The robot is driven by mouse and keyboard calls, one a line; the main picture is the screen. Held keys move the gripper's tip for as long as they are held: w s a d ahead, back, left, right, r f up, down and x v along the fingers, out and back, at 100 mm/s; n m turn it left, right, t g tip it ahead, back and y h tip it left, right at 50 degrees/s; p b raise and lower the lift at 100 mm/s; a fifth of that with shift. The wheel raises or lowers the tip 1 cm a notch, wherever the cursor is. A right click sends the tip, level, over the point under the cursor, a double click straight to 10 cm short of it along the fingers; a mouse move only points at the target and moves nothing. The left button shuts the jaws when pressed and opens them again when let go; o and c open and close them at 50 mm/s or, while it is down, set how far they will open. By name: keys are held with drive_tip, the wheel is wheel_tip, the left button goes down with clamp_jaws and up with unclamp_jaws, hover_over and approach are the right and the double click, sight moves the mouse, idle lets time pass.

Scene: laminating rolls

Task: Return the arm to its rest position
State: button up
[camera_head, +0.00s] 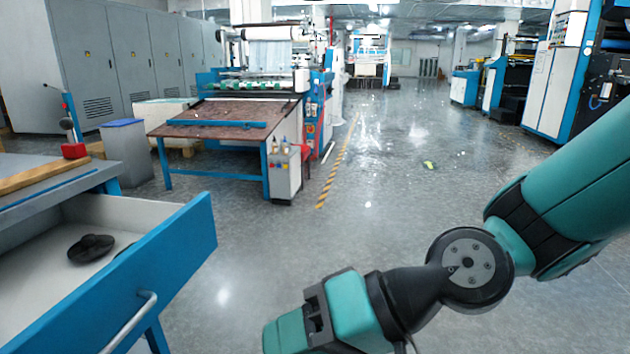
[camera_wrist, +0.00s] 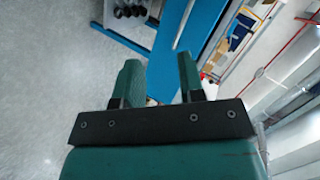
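My arm reaches in from the right edge of the head view and bends down to the bottom middle. My gripper (camera_head: 285,335) is low in that view, right of the open drawer and apart from it. In the wrist view its two green fingers (camera_wrist: 160,75) stand apart with nothing between them. The fingers point toward the drawer's blue front, which also crosses the top of the wrist view (camera_wrist: 205,20).
The blue-fronted drawer (camera_head: 165,262) is pulled out from the grey bench (camera_head: 60,205). A black round object (camera_head: 90,247) lies inside it. A machine with a brown table (camera_head: 225,118) stands behind. The grey floor (camera_head: 400,205) in the middle is mostly clear.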

drive_tip(key=s+d+r+n+h+p, duration=0.15)
drive_tip(key=d+h, duration=0.25)
drive_tip(key=d, duration=0.5)
drive_tip(key=s+d+r+n+h, duration=0.1)
drive_tip(key=s+d+r+h, duration=0.2)
drive_tip(key=d, duration=0.6)
wheel_tip(320, 180, up, 29)
drive_tip(key=p, duration=3.1)
drive_tip(key=shift+w+a+r+h, duration=0.15)
drive_tip(key=shift+a+r+h, duration=0.05)
drive_tip(key=shift+a+h, duration=0.2)
